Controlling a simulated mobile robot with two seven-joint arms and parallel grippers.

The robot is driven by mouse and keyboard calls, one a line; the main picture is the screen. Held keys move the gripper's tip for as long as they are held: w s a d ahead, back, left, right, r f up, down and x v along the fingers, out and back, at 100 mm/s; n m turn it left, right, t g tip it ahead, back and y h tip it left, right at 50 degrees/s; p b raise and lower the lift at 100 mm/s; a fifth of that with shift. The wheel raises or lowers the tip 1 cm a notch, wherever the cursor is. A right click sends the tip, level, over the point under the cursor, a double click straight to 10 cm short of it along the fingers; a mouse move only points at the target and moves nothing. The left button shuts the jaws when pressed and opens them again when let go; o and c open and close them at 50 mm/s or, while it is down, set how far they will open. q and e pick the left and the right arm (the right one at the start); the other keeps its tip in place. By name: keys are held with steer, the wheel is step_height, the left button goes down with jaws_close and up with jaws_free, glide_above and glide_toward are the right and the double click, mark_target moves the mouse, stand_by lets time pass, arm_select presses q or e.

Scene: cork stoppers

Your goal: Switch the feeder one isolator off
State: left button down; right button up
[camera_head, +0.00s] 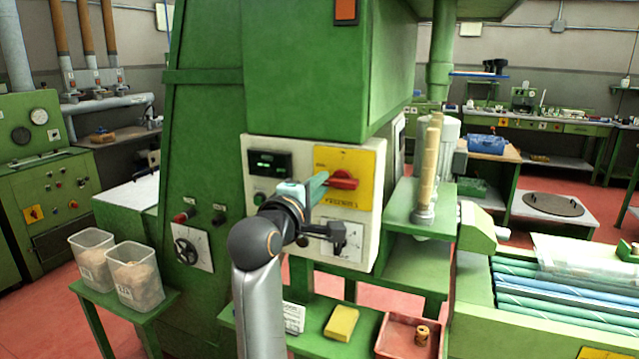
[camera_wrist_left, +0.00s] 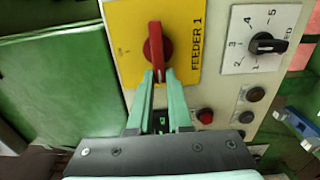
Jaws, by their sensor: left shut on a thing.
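The feeder one isolator is a red rotary handle (camera_head: 344,179) on a yellow plate (camera_head: 338,160) on the pale control panel. In the left wrist view the red handle (camera_wrist_left: 154,45) stands out beside the black "FEEDER 1" lettering, its long side parallel to that lettering. My left gripper (camera_head: 322,186) reaches the panel from the front. In the left wrist view its two pale green fingers (camera_wrist_left: 159,76) are shut on the near end of the handle. The fingertips hide that end. My right gripper is not in view.
A black numbered speed knob (camera_wrist_left: 265,44) sits beside the yellow plate, with several buttons nearby. A green digital display (camera_head: 268,163) is left of the plate. Below are a yellow block (camera_head: 341,323) and a red tray (camera_head: 391,340). Two clear bins (camera_head: 135,277) stand at left.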

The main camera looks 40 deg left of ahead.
arm_select(q)
steer(key=shift+f, duration=0.1)
steer(key=c, duration=0.8)
jaws_free()
steer(key=shift+c, duration=0.2)
